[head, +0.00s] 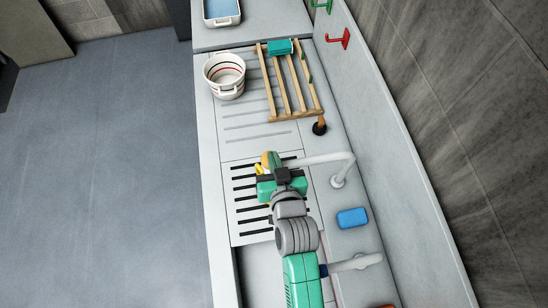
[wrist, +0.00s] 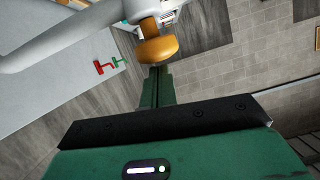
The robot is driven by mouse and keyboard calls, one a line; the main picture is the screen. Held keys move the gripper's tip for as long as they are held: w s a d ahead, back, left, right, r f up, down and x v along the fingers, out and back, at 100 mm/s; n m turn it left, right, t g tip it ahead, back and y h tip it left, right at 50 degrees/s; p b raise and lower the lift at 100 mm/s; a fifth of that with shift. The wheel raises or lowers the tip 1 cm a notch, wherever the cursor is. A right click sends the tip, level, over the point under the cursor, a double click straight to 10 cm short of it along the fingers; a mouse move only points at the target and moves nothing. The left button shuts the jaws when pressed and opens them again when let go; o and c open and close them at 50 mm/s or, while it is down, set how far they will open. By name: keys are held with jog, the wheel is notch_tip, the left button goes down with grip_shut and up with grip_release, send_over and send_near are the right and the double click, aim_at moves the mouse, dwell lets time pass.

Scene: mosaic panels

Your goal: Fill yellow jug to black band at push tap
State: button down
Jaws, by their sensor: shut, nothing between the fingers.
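The white tap spout (head: 318,159) reaches left over the slotted drain grate (head: 247,226). In the wrist view the spout (wrist: 60,42) ends at an orange-yellow push piece (wrist: 157,49). In the head view this orange end (head: 265,159) shows just beyond my gripper. A small yellow part (head: 259,170) beside it may be the yellow jug; most of it is hidden, and no black band or water level shows. My gripper (wrist: 155,85) is shut and empty, its fingertips close to the push piece; I cannot tell if they touch.
A white tub with dark and red bands (head: 225,76) and a wooden rack (head: 290,82) stand farther along the counter. A blue block (head: 352,217) lies right of my arm, near a second spout (head: 355,263). Red (head: 340,38) and green hooks are on the wall.

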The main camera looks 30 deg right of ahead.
jog(key=shift+f+b, duration=0.65)
jog(key=shift+f, duration=0.5)
dwell(1.0)
jog(key=r+p, duration=0.3)
jog(key=r, duration=0.2)
jog(key=shift+s+d+p, duration=0.1)
jog(key=shift+d+p, duration=0.1)
jog(key=shift+p, duration=0.2)
jog(key=b+v, duration=0.2)
jog(key=v, duration=0.7)
jog(key=shift+s, duration=0.25)
